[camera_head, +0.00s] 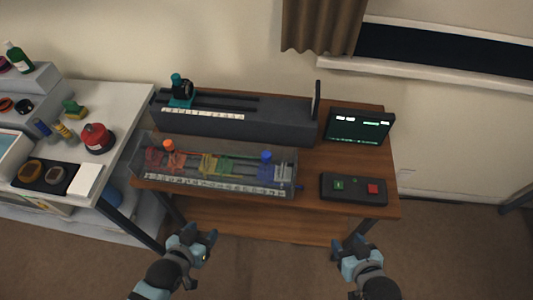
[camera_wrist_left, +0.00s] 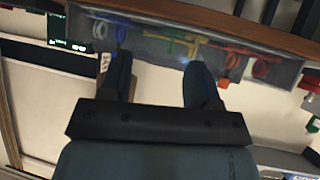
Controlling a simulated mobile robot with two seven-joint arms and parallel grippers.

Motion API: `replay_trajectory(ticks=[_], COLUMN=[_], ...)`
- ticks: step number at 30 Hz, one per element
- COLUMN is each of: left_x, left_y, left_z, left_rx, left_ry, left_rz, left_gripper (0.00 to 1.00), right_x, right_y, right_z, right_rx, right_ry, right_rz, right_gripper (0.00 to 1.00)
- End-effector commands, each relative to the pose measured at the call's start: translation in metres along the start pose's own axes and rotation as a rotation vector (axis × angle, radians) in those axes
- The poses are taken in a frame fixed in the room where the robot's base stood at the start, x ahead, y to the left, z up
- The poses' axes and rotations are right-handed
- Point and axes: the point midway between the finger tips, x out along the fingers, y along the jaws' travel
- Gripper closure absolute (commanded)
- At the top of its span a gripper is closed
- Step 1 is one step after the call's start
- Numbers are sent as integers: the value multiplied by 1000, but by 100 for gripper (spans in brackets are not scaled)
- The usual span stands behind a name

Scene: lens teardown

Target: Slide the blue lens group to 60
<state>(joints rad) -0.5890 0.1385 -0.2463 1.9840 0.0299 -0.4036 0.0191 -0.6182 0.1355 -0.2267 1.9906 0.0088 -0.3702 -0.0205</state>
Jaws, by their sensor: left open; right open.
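The blue lens group (camera_head: 266,172) sits near the right end of a clear trough (camera_head: 222,150) on the wooden table, with a blue knob on top. Red and yellow groups stand to its left. A white scale strip (camera_head: 215,185) runs along the trough's front; its numbers are too small to read. My left gripper (camera_head: 200,240) is open and empty, below the table's front edge. In the left wrist view its fingers (camera_wrist_left: 158,85) are apart, with the trough beyond them. My right gripper (camera_head: 350,243) is open and empty, right of the left one and in front of the table.
A dark grey rail block (camera_head: 270,124) with a teal holder (camera_head: 181,92) stands behind the trough. A small screen (camera_head: 360,126) and a button box (camera_head: 353,188) with green and red buttons are at the right. A white side table (camera_head: 120,98) with several items is at the left.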

Motion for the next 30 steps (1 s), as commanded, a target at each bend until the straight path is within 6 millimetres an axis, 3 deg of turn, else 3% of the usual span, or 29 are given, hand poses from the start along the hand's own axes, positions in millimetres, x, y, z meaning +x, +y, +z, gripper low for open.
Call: replay_trajectory(ticks=[6, 12, 22, 30], left_x=[68, 111, 140, 144], left_y=[43, 92, 138, 141], left_z=[-53, -105, -171, -227], left_rx=[-267, -488, -668, -759], left_ry=[-83, -269, -585, -826], left_rz=[148, 264, 248, -38], left_gripper=[43, 43, 43, 43], right_x=[8, 14, 22, 30], right_y=[0, -1, -2, -2], right_z=[12, 21, 33, 44], right_rx=[0, 1, 1, 0], right_ry=[-1, -3, -3, -2], right_rz=[-1, -3, -7, -9], right_gripper=[43, 43, 43, 43])
